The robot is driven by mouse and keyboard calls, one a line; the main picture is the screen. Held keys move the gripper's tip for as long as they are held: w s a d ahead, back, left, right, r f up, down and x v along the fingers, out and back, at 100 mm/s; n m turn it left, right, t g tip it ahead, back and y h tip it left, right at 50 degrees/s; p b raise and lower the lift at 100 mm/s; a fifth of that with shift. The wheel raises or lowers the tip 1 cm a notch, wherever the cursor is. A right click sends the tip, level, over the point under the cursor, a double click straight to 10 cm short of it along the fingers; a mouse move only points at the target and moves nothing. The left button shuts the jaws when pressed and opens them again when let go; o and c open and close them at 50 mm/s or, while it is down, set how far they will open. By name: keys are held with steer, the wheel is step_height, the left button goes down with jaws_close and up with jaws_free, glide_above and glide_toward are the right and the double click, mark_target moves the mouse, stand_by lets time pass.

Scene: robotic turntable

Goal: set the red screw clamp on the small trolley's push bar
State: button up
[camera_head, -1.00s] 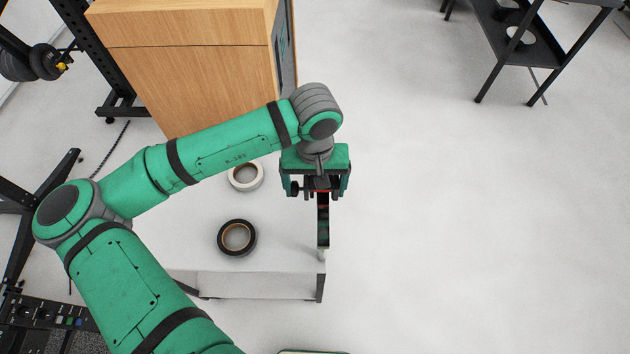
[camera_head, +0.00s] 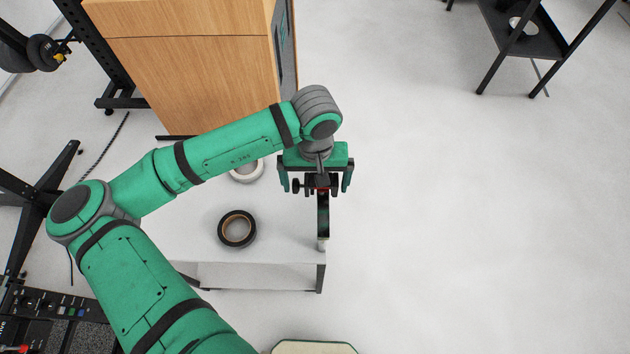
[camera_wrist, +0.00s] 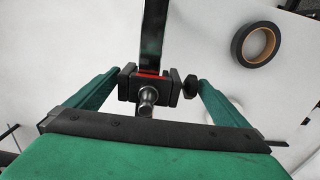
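The screw clamp (camera_head: 319,184) is mostly black with a red strip and a black side knob; it also shows in the wrist view (camera_wrist: 149,87). It sits at the near end of the visible black push bar (camera_wrist: 153,35), with the red strip against the bar. How tightly it holds the bar, I cannot tell. The push bar (camera_head: 323,222) runs along the right edge of the small white trolley (camera_head: 275,248). My gripper (camera_wrist: 158,80) is open, its green fingers on either side of the clamp with visible gaps.
A black tape roll (camera_head: 237,229) and a white roll (camera_head: 246,172) lie on the trolley top. A wooden cabinet (camera_head: 190,85) stands behind it. A black shelf stand (camera_head: 525,40) is at the far right. The floor to the right is clear.

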step_height(320, 180, up, 11)
steer(key=shift+f, duration=0.1)
stand_by(0.6)
